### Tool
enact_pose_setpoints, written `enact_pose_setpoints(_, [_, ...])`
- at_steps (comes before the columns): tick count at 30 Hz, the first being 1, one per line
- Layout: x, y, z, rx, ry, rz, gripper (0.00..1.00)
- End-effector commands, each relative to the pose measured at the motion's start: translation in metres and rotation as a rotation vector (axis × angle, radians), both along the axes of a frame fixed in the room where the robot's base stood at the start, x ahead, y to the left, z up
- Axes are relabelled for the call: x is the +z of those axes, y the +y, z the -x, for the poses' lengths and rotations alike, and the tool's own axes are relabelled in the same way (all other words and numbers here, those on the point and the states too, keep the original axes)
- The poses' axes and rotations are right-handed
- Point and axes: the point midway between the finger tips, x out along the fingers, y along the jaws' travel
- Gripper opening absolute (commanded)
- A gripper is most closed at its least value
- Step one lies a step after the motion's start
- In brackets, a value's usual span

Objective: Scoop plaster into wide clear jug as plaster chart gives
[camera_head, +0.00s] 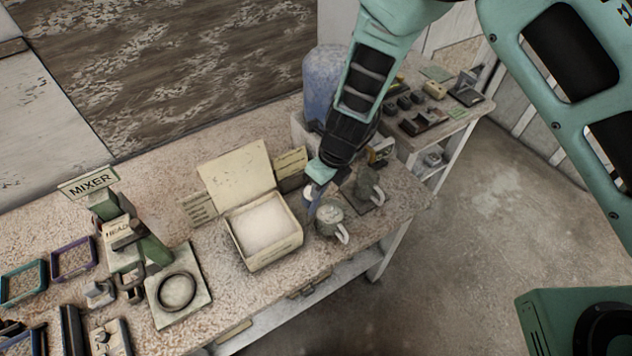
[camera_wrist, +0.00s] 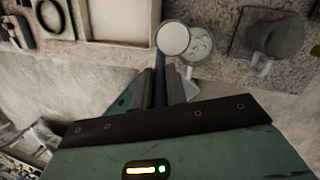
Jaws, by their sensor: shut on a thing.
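My gripper (camera_head: 317,184) is shut on the dark handle of a scoop; it also shows in the wrist view (camera_wrist: 160,88). The scoop's round bowl (camera_wrist: 173,39) holds a smooth white fill that looks like plaster. The bowl overlaps the edge of a jug (camera_wrist: 201,46) with pale lumpy contents; I cannot tell whether they touch. This jug also shows in the head view (camera_head: 331,215), its white handle towards the bench's front edge. A second, greyish see-through jug (camera_wrist: 277,38) stands on a dark plate to the right. The open plaster box (camera_head: 296,243) holds white powder.
Pale cards with print (camera_head: 291,161) stand behind the box; their text is unreadable. A blue water bottle (camera_head: 322,78) stands behind my arm. The mixer stand (camera_head: 150,245) and coloured trays (camera_head: 73,258) are on the left. The bench's front edge is close to the jugs.

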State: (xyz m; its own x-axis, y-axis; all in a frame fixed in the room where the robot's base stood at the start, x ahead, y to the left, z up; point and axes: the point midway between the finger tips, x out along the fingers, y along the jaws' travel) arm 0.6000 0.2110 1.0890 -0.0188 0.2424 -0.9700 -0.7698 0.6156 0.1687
Motion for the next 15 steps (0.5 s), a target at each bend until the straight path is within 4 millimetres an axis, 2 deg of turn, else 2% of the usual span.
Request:
enact_pose_setpoints(9, [-0.008, -0.010, -0.002, -0.008, 0.014, -0.116, 0.00])
enact_pose_setpoints(15, [-0.024, -0.017, 0.001, -0.003, 0.028, -0.166, 0.00])
